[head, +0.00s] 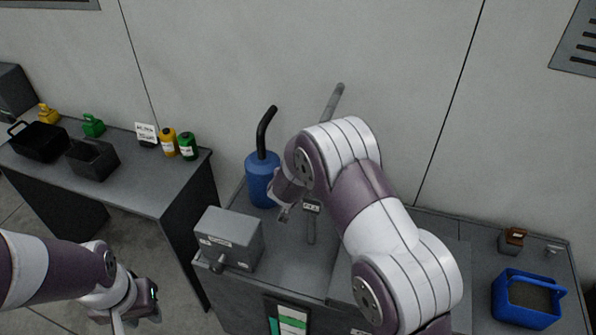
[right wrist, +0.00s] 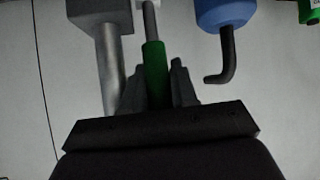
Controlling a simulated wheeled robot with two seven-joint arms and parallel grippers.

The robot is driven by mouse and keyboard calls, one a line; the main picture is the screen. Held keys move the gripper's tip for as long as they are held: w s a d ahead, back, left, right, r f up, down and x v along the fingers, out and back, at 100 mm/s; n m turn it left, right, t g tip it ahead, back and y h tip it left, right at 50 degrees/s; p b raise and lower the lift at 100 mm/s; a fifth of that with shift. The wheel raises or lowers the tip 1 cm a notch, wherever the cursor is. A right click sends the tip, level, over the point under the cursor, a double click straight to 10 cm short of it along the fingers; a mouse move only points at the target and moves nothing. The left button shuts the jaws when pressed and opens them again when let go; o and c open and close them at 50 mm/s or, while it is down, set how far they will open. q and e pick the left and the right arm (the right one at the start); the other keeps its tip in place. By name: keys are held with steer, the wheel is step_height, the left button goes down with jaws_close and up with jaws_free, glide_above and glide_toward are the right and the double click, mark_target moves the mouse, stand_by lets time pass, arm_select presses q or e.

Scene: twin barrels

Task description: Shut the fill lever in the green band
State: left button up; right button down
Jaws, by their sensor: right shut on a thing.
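In the right wrist view a green lever grip (right wrist: 155,68) on a pale rod stands between the fingers of my right gripper (right wrist: 157,85), which is shut on it. In the head view my right arm covers most of this place, and I cannot make out the green grip there. A blue barrel (head: 260,182) with a black bent spout stands left of my right arm; it also shows in the right wrist view (right wrist: 222,12). A grey pipe (head: 334,103) rises behind my arm. My left gripper (head: 130,316) hangs low at the left, away from the bench; its jaw opening is unclear.
A grey box (head: 229,238) with a knob sits at the bench's front left. Left, a side table (head: 140,185) carries black bins, yellow and green bottles and a sign. A blue basket (head: 526,298) and a small brown item (head: 511,240) are at right. Floor shows between the tables.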

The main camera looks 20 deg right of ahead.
steer(key=c, duration=1)
jaws_free()
steer(key=shift+a, duration=0.1)
steer(key=shift+r, duration=0.1)
